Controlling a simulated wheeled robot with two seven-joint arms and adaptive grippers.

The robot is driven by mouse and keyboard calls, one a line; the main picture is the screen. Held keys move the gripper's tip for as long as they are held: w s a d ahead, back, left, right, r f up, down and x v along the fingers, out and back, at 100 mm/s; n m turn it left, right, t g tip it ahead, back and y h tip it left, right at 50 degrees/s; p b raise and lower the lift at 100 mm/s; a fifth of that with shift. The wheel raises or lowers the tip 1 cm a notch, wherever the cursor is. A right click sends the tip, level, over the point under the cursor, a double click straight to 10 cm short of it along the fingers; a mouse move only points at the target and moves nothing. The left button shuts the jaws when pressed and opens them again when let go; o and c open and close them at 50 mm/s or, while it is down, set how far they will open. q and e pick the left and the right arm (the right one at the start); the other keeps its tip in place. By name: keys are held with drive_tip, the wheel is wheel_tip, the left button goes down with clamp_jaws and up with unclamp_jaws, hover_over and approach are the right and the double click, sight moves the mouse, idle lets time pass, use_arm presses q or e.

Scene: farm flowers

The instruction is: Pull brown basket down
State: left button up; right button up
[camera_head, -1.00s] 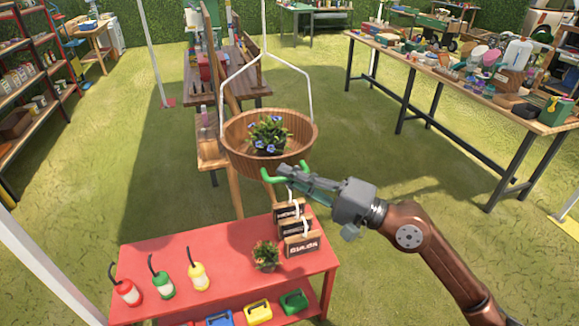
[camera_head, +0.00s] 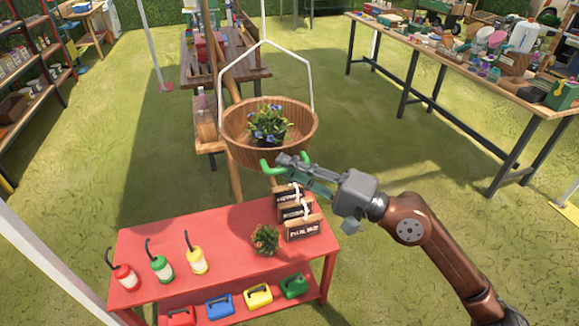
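The brown wooden basket (camera_head: 234,142) hangs from a white wire frame above the far edge of the red table. A potted plant with blue flowers (camera_head: 267,121) stands in it. My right gripper (camera_head: 283,164) is at the basket's near right underside, in front of it in the picture. Its green fingertips are spread apart with nothing visible between them. I cannot tell whether a finger touches the basket. My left gripper is not in the head view.
The red table (camera_head: 215,225) below holds coloured bottles (camera_head: 163,269), a small plant (camera_head: 265,240) and dark wooden boxes (camera_head: 303,230). A wooden post and bench stand behind the basket. A cluttered long table (camera_head: 455,61) is at the right. Grass is open between.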

drive_tip(key=shift+o, duration=1.2)
drive_tip(key=shift+d, duration=0.1)
drive_tip(key=shift+s+d, duration=0.1)
drive_tip(key=shift+d, duration=0.15)
drive_tip(key=v, duration=1.1)
drive_tip(key=shift+s+d, duration=0.1)
drive_tip(key=shift+d, duration=0.1)
